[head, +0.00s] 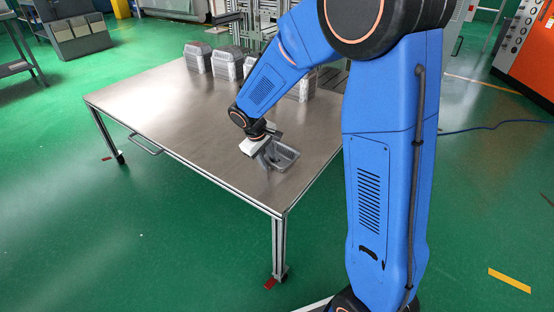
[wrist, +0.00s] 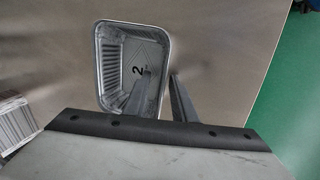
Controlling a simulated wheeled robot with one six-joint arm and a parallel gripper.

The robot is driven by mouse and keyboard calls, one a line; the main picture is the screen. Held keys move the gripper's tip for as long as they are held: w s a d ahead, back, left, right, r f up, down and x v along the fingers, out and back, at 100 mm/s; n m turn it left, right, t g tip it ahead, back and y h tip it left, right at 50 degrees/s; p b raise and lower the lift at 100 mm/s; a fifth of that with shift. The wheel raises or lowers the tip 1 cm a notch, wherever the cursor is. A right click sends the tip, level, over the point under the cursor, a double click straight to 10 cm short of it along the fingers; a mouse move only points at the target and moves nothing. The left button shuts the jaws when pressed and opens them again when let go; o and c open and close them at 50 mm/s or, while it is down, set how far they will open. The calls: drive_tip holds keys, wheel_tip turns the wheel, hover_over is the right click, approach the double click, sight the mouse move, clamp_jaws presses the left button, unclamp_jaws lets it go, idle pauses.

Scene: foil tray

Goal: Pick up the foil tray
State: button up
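The foil tray (head: 289,153) is an open silver tray standing on the metal table near its front right edge. In the wrist view the tray (wrist: 117,50) shows its ribbed walls and a dark "2" on its floor. My gripper (head: 270,160) is down at the tray. In the wrist view my gripper (wrist: 161,72) has one finger inside the tray and the other outside, with the right-hand wall between them. The fingers stand apart and look open. The lower ends of the fingers and any contact with the wall are hard to make out.
The metal table (head: 160,108) is bare across its left and middle. Several stacks of foil trays (head: 228,63) stand along its back edge. A striped stack (wrist: 15,120) shows at the left of the wrist view. Green floor lies beyond the table edge.

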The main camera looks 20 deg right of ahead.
clamp_jaws()
